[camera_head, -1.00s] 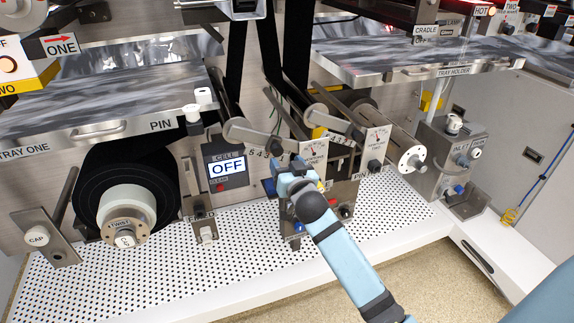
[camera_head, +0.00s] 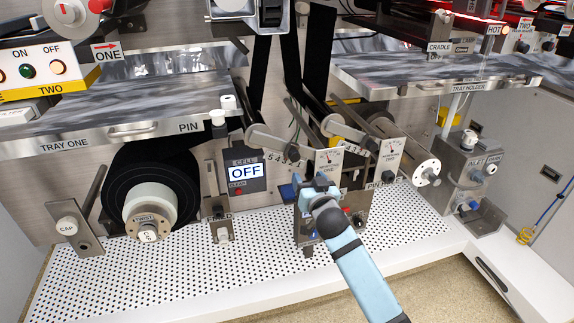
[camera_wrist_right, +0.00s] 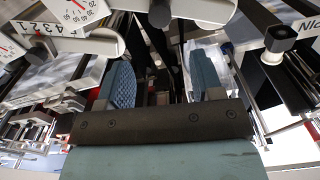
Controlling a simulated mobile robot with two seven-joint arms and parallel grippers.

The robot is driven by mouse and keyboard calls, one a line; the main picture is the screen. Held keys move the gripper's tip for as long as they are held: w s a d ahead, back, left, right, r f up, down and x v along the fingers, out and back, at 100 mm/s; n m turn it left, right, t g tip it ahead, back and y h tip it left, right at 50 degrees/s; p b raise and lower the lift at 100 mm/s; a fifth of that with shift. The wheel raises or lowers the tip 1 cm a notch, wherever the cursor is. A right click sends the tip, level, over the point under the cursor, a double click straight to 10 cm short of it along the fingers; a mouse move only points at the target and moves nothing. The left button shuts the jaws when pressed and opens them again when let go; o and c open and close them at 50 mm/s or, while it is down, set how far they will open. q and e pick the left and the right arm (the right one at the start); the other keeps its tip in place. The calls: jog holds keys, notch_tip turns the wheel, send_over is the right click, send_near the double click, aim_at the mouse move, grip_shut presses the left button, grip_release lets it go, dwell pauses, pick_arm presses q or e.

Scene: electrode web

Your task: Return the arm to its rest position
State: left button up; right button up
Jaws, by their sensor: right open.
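My right arm (camera_head: 350,262) comes in from the lower right in the head view, pale blue with dark bands. Its gripper (camera_head: 314,183) is in front of the dial plates, near the small bracket with knobs. In the right wrist view the right gripper (camera_wrist_right: 160,85) is open, its two blue pads apart with no object between them. Dial plates and a lever lie close beyond the fingers there. The arm hides part of the bracket below the dials. My left gripper is not in view.
The perforated white deck (camera_head: 270,262) is clear at front. A black roll (camera_head: 118,185) with a white core is at left. The OFF display (camera_head: 244,173) stands left of the gripper. Tray one (camera_head: 100,130) and the tray holder (camera_head: 440,72) overhang above. The inlet block (camera_head: 470,170) stands at right.

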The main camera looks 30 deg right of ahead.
jog(key=s+a+f+n+g+y, duration=0.2)
jog(key=s+a+f, duration=0.45)
jog(key=s, duration=0.35)
jog(key=s+a+f+n+g+y, duration=0.3)
jog(key=s+a+f, duration=0.3)
jog(key=s, duration=0.4)
jog(key=s+a+f+n+g+y, duration=0.2)
jog(key=s+a+f, duration=0.3)
jog(key=s+f, duration=0.4)
pick_arm(q)
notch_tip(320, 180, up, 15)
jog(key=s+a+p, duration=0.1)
jog(key=p, duration=1.9)
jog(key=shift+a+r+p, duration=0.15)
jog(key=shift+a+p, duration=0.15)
jog(key=shift+p, duration=0.1)
pick_arm(e)
notch_tip(320, 180, up, 17)
jog(key=s+d, duration=0.1)
jog(key=shift+s+d, duration=0.2)
jog(key=shift+s, duration=0.15)
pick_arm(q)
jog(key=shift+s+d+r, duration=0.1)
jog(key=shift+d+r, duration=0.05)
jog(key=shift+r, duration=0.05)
pick_arm(e)
jog(key=shift+d, duration=0.1)
